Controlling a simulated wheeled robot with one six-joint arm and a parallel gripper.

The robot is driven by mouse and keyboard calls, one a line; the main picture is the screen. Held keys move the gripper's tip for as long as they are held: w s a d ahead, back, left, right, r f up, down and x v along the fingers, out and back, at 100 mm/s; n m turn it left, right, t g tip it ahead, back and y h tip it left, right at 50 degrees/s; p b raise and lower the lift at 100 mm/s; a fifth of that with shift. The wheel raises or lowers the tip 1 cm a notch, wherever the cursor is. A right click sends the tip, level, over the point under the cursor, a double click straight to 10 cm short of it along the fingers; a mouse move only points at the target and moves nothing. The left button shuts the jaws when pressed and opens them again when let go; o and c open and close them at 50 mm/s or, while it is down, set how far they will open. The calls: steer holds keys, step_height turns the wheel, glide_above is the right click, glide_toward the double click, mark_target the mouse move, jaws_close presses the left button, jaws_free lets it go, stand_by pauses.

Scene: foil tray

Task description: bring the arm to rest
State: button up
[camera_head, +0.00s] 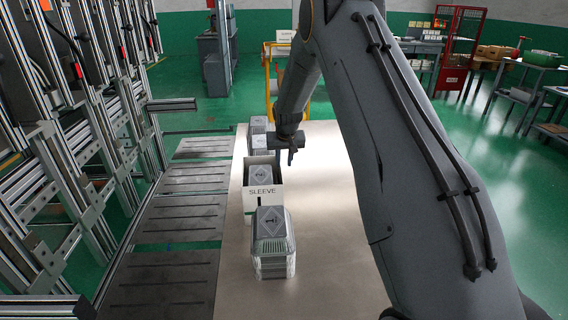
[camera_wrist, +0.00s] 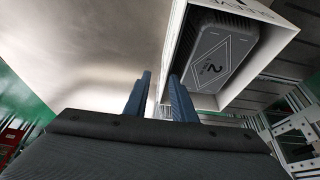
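My gripper (camera_head: 291,153) is above the table, just right of a white sleeve (camera_head: 263,200) marked SLEEVE. A grey foil tray with a diamond mark (camera_head: 260,175) sits inside the sleeve. It also shows in the wrist view, marked 2 (camera_wrist: 215,55). The right finger appears close to the sleeve wall (camera_wrist: 181,45); I cannot tell if they touch. A stack of foil trays (camera_head: 272,245) stands in front of the sleeve. More trays (camera_head: 258,127) stand behind it, partly hidden.
The pale table (camera_head: 320,270) is clear to the right of the sleeve. Dark slatted panels (camera_head: 175,240) run along its left, with metal frames (camera_head: 60,150) beyond. A yellow stand (camera_head: 268,80) and a red cage (camera_head: 458,50) are at the back.

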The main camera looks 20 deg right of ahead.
steer(key=s+a+r+g, duration=0.1)
steer(key=s+a+r, duration=0.1)
steer(key=s, duration=1.3)
steer(key=s+a+r+n+g, duration=0.1)
steer(key=s+r, duration=0.4)
steer(key=s, duration=1.1)
steer(key=s+a+r+n+g, duration=0.1)
steer(key=s+a+r+g, duration=0.1)
steer(key=s, duration=1.3)
steer(key=shift+s+a+r+g+y, duration=0.35)
steer(key=shift+a+r, duration=0.3)
steer(key=shift+a, duration=0.45)
steer(key=shift+c, duration=0.5)
jaws_close()
steer(key=shift+w, duration=0.1)
